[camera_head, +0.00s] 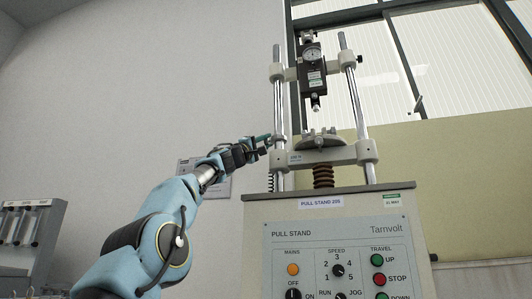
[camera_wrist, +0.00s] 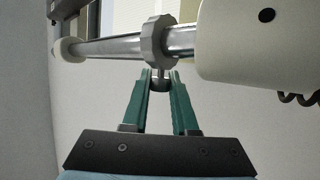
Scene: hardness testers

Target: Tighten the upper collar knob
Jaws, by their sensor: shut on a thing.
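A grey ring-shaped collar (camera_wrist: 158,40) sits around the bright steel left column (camera_wrist: 108,47) of the pull stand. Its small knob (camera_wrist: 161,75) sticks out from the collar toward my gripper. In the wrist view my gripper (camera_wrist: 161,82) has its two green fingers closed on this knob, which partly hides between the fingertips. In the head view my gripper (camera_head: 270,138) reaches the left column (camera_head: 279,119) from the left, just above the lower crosshead (camera_head: 325,157). The collar and knob are too small there to make out clearly.
A gauge (camera_head: 313,68) hangs on the upper crosshead between the two columns. A grey fixture (camera_head: 321,140) sits on the lower crosshead, right of my gripper. The cabinet (camera_head: 340,205) with its control panel stands below. Open room lies left of the stand, before the wall.

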